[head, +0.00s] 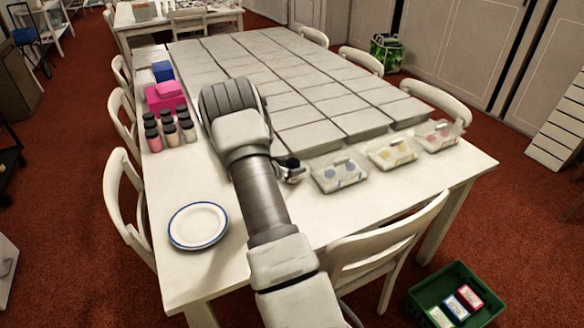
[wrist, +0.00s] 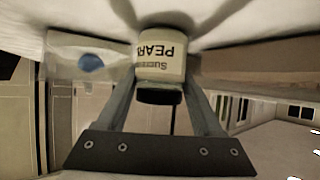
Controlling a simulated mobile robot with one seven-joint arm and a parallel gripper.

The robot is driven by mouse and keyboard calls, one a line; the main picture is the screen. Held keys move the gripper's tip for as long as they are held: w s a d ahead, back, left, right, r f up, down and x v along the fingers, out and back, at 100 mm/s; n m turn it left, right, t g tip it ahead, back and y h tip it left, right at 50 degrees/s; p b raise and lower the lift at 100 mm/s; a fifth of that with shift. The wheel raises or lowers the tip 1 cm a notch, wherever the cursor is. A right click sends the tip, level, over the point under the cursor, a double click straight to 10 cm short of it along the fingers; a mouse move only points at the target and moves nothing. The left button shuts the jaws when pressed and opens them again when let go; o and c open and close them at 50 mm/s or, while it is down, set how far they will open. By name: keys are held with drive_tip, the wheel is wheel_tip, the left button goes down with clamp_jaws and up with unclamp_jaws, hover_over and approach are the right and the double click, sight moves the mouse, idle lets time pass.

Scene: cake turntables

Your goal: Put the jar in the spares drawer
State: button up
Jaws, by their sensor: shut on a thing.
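A small jar (wrist: 160,66) with a pale label reading "PEARL" and a dark lid is between the two fingers of my gripper (wrist: 162,80) in the wrist view. The fingers are shut on its sides. The jar appears upside down in that picture, close to the white table surface. I cannot tell if it touches the table. In the head view my gripper (head: 291,173) is low over the table, left of the clear tray with blue dots, and the jar's dark lid shows there. I cannot make out a spares drawer in either view.
Clear trays with blue (head: 340,174), yellow (head: 394,153) and pink (head: 437,136) contents line the table edge. Grey slabs (head: 300,95) cover the table's middle. Several jars (head: 170,130), a pink box (head: 166,96) and a plate (head: 198,225) are at left. A green crate (head: 428,292) is on the floor.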

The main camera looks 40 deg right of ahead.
drive_tip(key=o, duration=1.5)
drive_tip(key=shift+c, duration=0.2)
